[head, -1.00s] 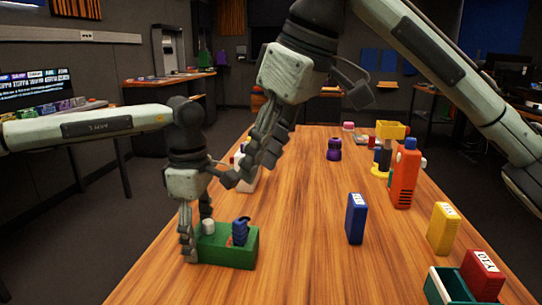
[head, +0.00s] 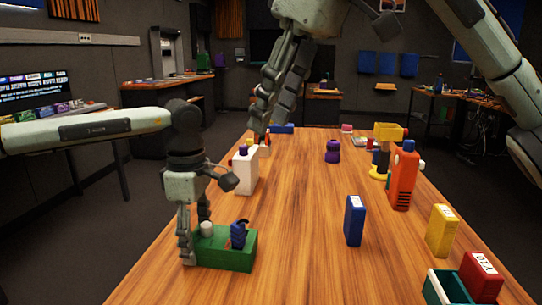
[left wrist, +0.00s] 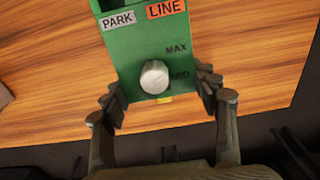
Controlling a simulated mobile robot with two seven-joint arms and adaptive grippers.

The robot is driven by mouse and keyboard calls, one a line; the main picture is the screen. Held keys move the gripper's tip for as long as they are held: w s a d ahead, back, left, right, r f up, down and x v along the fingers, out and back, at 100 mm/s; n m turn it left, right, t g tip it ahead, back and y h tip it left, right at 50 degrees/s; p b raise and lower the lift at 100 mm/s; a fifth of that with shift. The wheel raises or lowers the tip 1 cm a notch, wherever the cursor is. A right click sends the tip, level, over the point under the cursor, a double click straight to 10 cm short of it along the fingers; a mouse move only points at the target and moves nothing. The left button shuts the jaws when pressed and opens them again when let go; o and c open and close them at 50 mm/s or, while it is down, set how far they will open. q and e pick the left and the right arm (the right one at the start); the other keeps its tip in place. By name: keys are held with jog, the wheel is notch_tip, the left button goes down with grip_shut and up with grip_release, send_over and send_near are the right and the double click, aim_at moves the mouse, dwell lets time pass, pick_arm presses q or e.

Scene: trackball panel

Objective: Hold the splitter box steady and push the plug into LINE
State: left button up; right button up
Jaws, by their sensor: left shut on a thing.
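The green splitter box (head: 225,258) sits on the wooden table at the near left. My left gripper (head: 194,252) is shut on its left end. In the left wrist view the fingers flank the box (left wrist: 135,55), with a white knob (left wrist: 154,77) and the PARK (left wrist: 117,20) and LINE (left wrist: 166,8) labels. The blue plug (head: 238,236) stands at the box's right end; which socket it is at cannot be told. My right gripper (head: 264,128) is in the air beyond the box, apart from the plug; its finger gap is unclear.
A white bottle (head: 244,172) stands behind the box, near my right fingertips in the picture.

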dwell(0.4)
pick_arm(q)
jog(key=o, duration=1.3)
jog(key=shift+r, duration=0.1)
notch_tip(320, 180, up, 12)
jog(key=shift+f, duration=0.1)
jog(key=shift+o, duration=0.6)
jog(key=shift+o, duration=1.2)
